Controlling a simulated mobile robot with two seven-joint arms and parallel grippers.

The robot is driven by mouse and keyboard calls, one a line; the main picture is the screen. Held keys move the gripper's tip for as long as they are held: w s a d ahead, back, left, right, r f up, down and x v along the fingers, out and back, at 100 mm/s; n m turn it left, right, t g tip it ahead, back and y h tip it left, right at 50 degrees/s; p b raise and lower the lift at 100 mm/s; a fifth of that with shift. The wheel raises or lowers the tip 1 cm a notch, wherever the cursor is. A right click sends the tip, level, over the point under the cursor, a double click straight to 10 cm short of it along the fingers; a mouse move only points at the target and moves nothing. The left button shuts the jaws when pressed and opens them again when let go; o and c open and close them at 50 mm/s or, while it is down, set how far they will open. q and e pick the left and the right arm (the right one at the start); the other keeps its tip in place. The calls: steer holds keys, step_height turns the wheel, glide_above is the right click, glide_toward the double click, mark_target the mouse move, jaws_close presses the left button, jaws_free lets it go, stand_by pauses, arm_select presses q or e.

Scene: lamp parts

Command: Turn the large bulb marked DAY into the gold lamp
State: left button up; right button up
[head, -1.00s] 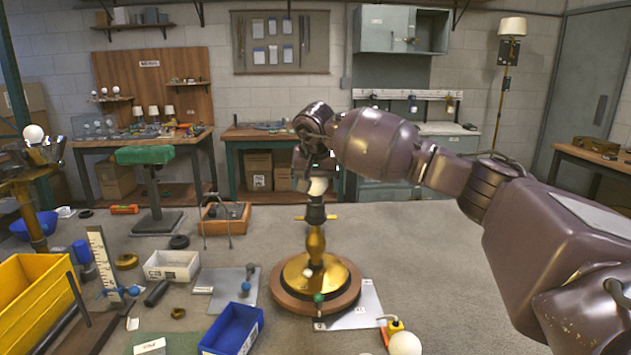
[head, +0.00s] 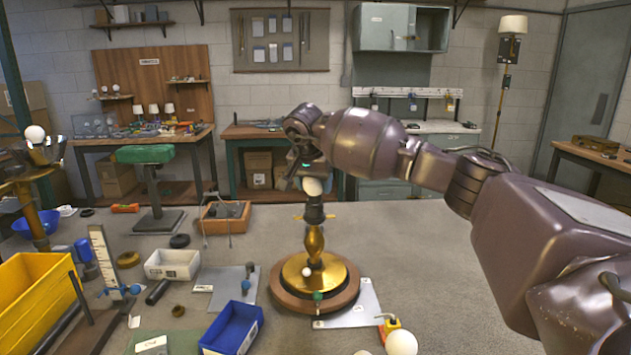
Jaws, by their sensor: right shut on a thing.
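The gold lamp (head: 315,240) stands upright on a round wooden base (head: 343,296), with a dark socket (head: 314,211) at its top. A white bulb (head: 313,187) sits upright at the socket's mouth; its marking cannot be read. My right gripper (head: 309,176) comes down over the bulb from above and is shut on it. The fingers are small and partly hidden, and how deep the bulb sits in the socket cannot be seen. My left gripper is not in view.
Another white bulb (head: 401,342) lies at the front, right of the lamp. A blue bin (head: 232,329), a white box (head: 172,264) and a yellow bin (head: 38,305) stand to the left. A stand at far left holds a bulb (head: 35,134). The right side of the table is clear.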

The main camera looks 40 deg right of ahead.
steer(key=shift+r+m, duration=0.1)
steer(key=shift+m, duration=0.4)
steer(key=o, duration=0.9)
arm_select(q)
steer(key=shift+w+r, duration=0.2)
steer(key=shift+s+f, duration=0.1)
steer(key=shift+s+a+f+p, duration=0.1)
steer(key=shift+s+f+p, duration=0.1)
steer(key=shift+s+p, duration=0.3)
arm_select(e)
steer(key=v, duration=1)
steer(key=shift+w+a+r, duration=0.1)
steer(key=shift+a+r, duration=0.1)
steer(key=shift+a, duration=0.05)
